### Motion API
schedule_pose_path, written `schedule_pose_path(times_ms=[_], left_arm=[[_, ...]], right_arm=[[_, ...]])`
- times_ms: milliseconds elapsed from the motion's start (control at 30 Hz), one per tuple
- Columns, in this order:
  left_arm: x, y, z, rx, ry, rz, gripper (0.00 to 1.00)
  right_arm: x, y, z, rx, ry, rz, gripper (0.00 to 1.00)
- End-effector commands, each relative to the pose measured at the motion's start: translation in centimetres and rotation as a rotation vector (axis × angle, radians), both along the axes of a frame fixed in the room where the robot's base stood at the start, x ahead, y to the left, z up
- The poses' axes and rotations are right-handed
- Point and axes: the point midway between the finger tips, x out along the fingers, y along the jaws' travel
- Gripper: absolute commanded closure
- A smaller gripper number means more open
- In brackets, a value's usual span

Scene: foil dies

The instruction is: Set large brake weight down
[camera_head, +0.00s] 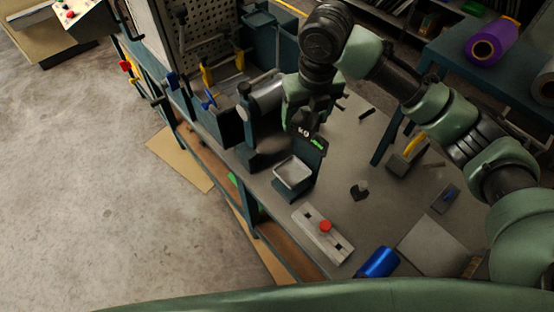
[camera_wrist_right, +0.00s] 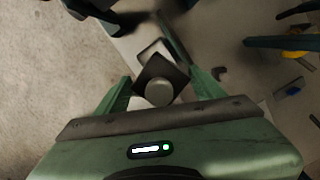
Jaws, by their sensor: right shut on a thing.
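The large brake weight is a dark square block with a round grey knob (camera_wrist_right: 159,93), held between the green fingers of my right gripper (camera_wrist_right: 160,88) in the wrist view. In the head view my right gripper (camera_head: 304,118) hangs over the workbench, with a dark block with white marking at its lower end. A small stand with a pale square tray (camera_head: 293,173) is just below it in the picture. In the wrist view the weight partly covers the pale tray (camera_wrist_right: 150,48). I cannot tell whether they touch. My left gripper is out of view.
On the bench (camera_head: 345,215) lie a pale plate with a red knob (camera_head: 325,226), a blue cylinder (camera_head: 378,262) and a small dark piece (camera_head: 359,191). Clamps and a pegboard (camera_head: 210,40) stand at the back left. A purple roll (camera_head: 492,42) is at upper right.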

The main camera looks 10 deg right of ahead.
Motion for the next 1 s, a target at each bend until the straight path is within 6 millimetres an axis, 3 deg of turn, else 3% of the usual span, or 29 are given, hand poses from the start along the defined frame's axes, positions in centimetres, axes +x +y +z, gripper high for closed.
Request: schedule_pose_path(times_ms=[133, 267, 800, 1000], left_arm=[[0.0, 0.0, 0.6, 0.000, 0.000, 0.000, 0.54], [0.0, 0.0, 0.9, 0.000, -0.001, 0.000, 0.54], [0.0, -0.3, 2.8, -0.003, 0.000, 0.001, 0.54], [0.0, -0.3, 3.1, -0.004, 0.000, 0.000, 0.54]], right_arm=[[0.0, 1.0, 0.9, 0.000, -0.005, 0.016, 1.00], [-0.1, 1.1, -0.4, -0.002, -0.002, 0.018, 1.00], [-0.2, 1.1, -12.1, -0.001, -0.002, 0.019, 1.00], [-0.1, 1.2, -14.4, 0.000, -0.005, 0.020, 1.00]])
